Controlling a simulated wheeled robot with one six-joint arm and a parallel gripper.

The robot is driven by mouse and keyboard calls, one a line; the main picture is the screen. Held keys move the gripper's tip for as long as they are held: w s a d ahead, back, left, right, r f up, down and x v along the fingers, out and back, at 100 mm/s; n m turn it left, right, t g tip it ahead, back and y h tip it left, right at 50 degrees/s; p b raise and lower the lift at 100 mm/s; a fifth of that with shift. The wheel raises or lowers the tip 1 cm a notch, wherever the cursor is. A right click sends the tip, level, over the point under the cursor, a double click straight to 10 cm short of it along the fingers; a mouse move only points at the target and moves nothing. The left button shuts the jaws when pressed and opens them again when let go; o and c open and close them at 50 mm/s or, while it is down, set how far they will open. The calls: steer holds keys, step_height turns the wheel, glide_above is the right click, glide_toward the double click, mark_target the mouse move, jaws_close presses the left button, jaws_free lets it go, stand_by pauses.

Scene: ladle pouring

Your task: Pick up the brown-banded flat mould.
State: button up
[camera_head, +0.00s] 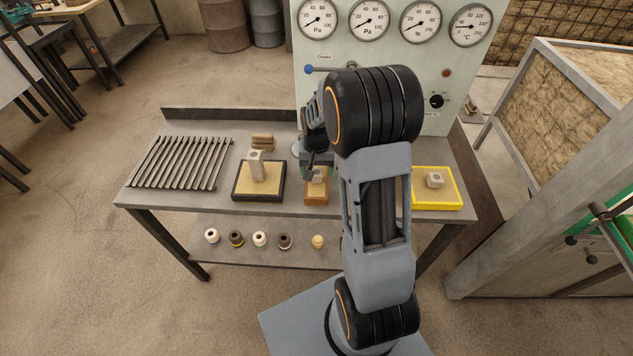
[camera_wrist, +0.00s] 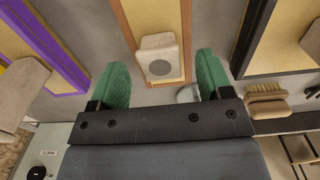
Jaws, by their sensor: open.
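A small pale flat mould (camera_wrist: 158,56) with a round grey top opening stands in the brown-framed sand tray (camera_wrist: 183,28), at the tray's edge in the wrist view. In the head view the mould (camera_head: 317,176) shows just below my gripper, partly hidden, in the brown-framed tray (camera_head: 316,199). No brown band is clear on the mould itself. My gripper (camera_wrist: 162,78) is open, with one green finger on each side of the mould and a gap on both sides. In the head view my gripper (camera_head: 317,168) is over the tray's far part.
A black-framed tray (camera_head: 258,198) with a taller mould (camera_head: 256,166) stands left. A yellow-framed tray (camera_head: 437,204) with a small mould (camera_head: 435,180) stands right. A purple-framed tray (camera_wrist: 52,50) shows in the wrist view. A brush (camera_wrist: 266,101) and metal rack (camera_head: 180,163) are nearby.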

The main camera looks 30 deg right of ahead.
steer(key=shift+f, duration=1.1)
steer(key=shift+c, duration=0.3)
steer(key=c, duration=1.2)
steer(key=shift+c, duration=0.3)
steer(key=shift+r, duration=0.15)
